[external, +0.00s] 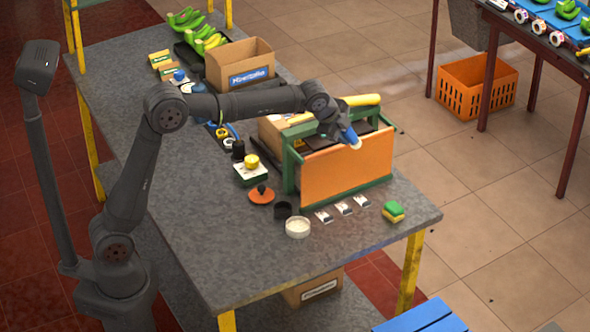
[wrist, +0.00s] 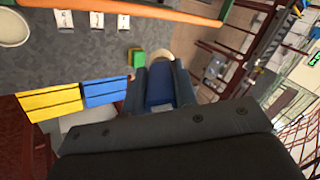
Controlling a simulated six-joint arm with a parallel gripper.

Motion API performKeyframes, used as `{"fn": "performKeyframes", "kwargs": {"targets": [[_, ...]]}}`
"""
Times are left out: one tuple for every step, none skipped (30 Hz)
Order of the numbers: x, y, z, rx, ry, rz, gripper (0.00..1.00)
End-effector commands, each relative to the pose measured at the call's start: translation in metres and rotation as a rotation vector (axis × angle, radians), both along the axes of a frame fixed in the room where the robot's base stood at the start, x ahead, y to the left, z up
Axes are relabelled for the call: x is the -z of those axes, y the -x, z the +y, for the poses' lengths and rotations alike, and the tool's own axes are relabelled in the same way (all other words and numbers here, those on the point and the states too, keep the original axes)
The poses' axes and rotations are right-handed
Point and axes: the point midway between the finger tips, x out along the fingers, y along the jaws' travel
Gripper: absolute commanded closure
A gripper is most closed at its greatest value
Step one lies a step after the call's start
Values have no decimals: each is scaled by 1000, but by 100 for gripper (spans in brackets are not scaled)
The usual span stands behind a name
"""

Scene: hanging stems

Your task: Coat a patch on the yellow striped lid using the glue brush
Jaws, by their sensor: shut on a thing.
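My gripper (external: 343,130) is shut on the glue brush (external: 350,135), a blue handle with a cream tip pointing down and to the right. A yellow slatted top (wrist: 50,102) with dark lines, perhaps the yellow striped lid, shows low at the left of the wrist view beside a blue one (wrist: 106,91). It is outside the external view.
An orange panel (external: 345,167) in a green frame stands near the table's right end. A white tub (external: 297,228), small white cards (external: 344,208) and a green-yellow sponge (external: 393,211) lie before it. Cartons (external: 239,63) stand farther back. The near grey tabletop (external: 230,258) is clear.

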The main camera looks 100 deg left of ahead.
Motion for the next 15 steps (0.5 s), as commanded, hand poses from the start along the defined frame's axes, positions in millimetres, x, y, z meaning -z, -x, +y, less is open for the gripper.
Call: {"fn": "performKeyframes", "kwargs": {"targets": [[-19, 12, 19, 15, -3, -7, 97], [-29, 18, 29, 30, -4, -6, 97], [-42, 28, 41, 49, -4, -6, 97], [-51, 35, 50, 63, -4, -5, 97], [-60, 43, 59, 77, -5, -4, 97], [-71, 54, 71, 88, -4, -4, 97], [-77, 64, 80, 91, -3, -2, 97], [-82, 74, 89, 90, -4, -1, 97], [-86, 87, 100, 84, -2, 1, 97], [-87, 97, 108, 75, -3, 2, 97], [-88, 108, 117, 62, -2, 2, 97], [-87, 122, 127, 41, -2, 4, 97], [-86, 132, 134, 22, -2, 4, 97], [-84, 143, 141, 1, -1, 5, 97], [-81, 158, 150, -27, 0, 5, 97]]}}
